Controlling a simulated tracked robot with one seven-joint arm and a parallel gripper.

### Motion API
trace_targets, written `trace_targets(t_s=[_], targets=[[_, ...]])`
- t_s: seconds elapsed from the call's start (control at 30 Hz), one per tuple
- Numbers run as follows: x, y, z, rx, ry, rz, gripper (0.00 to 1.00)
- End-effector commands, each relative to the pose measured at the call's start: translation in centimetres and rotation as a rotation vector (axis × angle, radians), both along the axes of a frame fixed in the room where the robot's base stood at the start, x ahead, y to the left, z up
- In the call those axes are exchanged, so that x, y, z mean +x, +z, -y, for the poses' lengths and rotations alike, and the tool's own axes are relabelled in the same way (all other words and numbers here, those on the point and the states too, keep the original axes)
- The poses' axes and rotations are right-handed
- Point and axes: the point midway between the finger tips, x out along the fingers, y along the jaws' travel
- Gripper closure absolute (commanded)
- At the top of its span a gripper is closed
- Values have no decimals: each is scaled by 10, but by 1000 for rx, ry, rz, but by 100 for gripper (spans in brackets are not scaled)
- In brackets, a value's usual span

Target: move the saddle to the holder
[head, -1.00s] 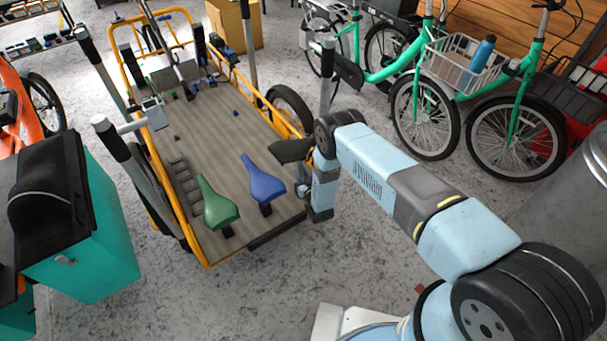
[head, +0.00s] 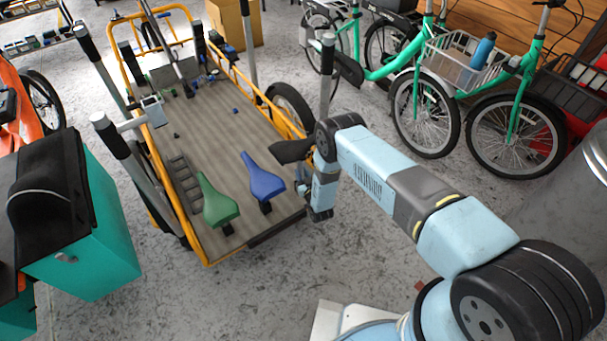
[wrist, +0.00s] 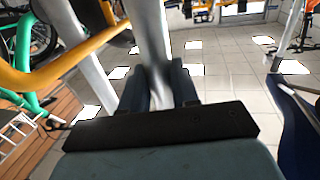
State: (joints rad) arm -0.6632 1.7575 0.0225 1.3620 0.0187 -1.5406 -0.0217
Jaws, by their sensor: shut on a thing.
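A black saddle (head: 292,150) is at the right edge of the cargo bike's deck, beside my wrist. My gripper is mostly hidden behind my own arm in the head view. In the wrist view my gripper (wrist: 160,88) is shut on a grey post (wrist: 152,40), which seems to be the black saddle's post; its top is out of view. A green saddle (head: 217,199) and a blue saddle (head: 262,178) stand side by side at the near end of the deck. The blue saddle also shows at the right of the wrist view (wrist: 300,130). I cannot tell which thing is the holder.
The yellow-framed cargo bike has a flat grey deck (head: 200,130) with small parts at its far end. Grey posts (head: 328,75) stand around it. Green bikes (head: 425,115) are at the right, a teal box (head: 100,225) at the left.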

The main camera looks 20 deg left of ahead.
Motion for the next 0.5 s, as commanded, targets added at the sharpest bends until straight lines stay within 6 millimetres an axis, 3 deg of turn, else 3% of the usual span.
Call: trace_targets(t_s=[0.5], targets=[[1,-8,-1,1,0,2,100]])
